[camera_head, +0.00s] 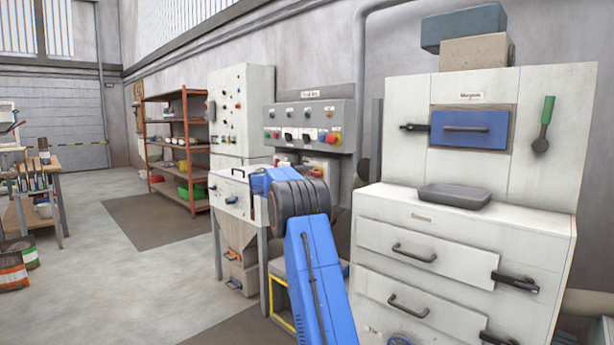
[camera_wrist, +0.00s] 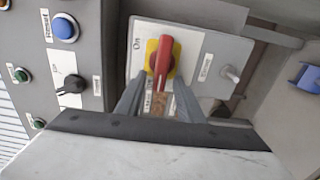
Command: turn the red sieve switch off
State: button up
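The red switch handle (camera_wrist: 163,58) sits on a yellow plate (camera_wrist: 151,56) on a light grey panel in the wrist view. The handle stands close to upright in that picture, tilted slightly. A label reading "ON" is at its upper left; other labels are partly hidden or unreadable. My gripper (camera_wrist: 159,92) is open, with one finger on each side of the handle's lower part. I cannot tell whether either finger touches it. In the head view my blue arm reaches to the control cabinet (camera_head: 305,113), and the gripper's fingers are not clear there.
A neighbouring panel in the wrist view carries a blue button (camera_wrist: 65,28), a black knob (camera_wrist: 71,85) and green buttons. A metal toggle (camera_wrist: 232,74) is right of the switch. In the head view, a white drawer cabinet (camera_head: 470,222) stands close on the right.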

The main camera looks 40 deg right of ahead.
jog(key=s+a, duration=0.1)
jog(key=a, duration=1.6)
jog(key=shift+s+a, duration=0.2)
jog(key=s+a+f+y, duration=0.25)
jog(key=s+a, duration=0.25)
jog(key=s, duration=0.4)
jog(key=s+a+f+y, duration=0.25)
jog(key=s+a, duration=0.35)
jog(key=s, duration=0.3)
jog(key=s+a+f+y, duration=0.1)
jog(key=s+a+y, duration=0.3)
jog(key=s, duration=0.5)
jog(key=s+a+f+t+y, duration=0.1)
jog(key=s+a+f+y, duration=0.3)
jog(key=s+a+f, duration=0.5)
jog(key=s+a+f+m+t+y, duration=0.1)
jog(key=s+a+f+t+y, duration=0.1)
jog(key=s+a+f+y, duration=0.3)
jog(key=s+a+f, duration=0.2)
jog(key=s+a, duration=0.3)
jog(key=s, duration=0.2)
jog(key=s+a+f, duration=0.2)
jog(key=s+a, duration=0.3)
jog(key=s, duration=0.3)
jog(key=shift+s+f, duration=0.15)
jog(key=shift+s, duration=0.05)
